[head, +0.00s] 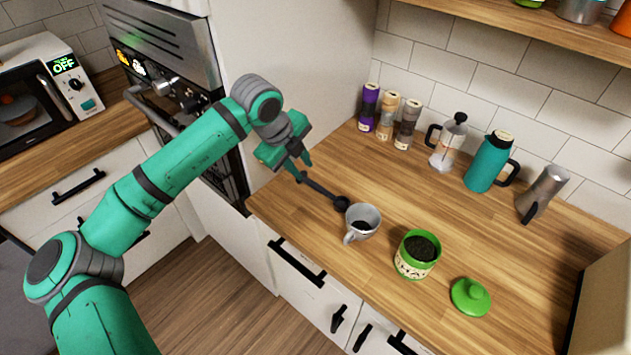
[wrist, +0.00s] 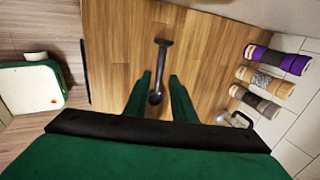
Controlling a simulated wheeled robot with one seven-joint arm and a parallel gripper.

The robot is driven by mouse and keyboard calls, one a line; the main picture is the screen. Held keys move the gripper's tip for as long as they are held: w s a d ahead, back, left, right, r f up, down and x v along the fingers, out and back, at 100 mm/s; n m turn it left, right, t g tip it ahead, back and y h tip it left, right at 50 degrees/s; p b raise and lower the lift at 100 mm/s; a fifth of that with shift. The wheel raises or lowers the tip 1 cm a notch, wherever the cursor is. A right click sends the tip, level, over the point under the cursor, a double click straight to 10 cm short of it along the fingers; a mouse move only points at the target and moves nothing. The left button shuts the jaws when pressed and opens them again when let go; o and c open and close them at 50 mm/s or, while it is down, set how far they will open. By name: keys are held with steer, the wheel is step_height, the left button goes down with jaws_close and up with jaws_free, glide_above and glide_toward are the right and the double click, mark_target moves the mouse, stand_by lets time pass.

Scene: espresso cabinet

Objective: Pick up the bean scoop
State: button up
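The black bean scoop (head: 322,190) lies on the wooden counter, its round bowl close to a white cup and its handle pointing toward my gripper. In the wrist view the scoop (wrist: 160,66) shows handle outward, with its bowl in line with the gap between my fingers. My gripper (head: 299,165) points down near the handle end, its two green fingers apart. In the wrist view the gripper (wrist: 160,77) is open, and neither finger visibly presses on the scoop. I cannot tell the exact height of the fingertips above the handle.
The white cup (head: 364,218) holds something dark. A green canister (head: 407,266) of dark contents and its green lid (head: 470,297) stand right. Several tubes (head: 369,106), a French press (head: 448,143), a teal jug (head: 483,163) and a metal pot (head: 543,193) line the wall.

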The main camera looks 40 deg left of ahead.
glide_above(313, 184)
steer(key=s, duration=0.2)
step_height(313, 184, down, 6)
steer(key=shift+a+r, duration=0.1)
steer(key=shift+r, duration=0.05)
steer(key=x, duration=0.4)
steer(key=shift+s+a, duration=0.15)
jaws_close()
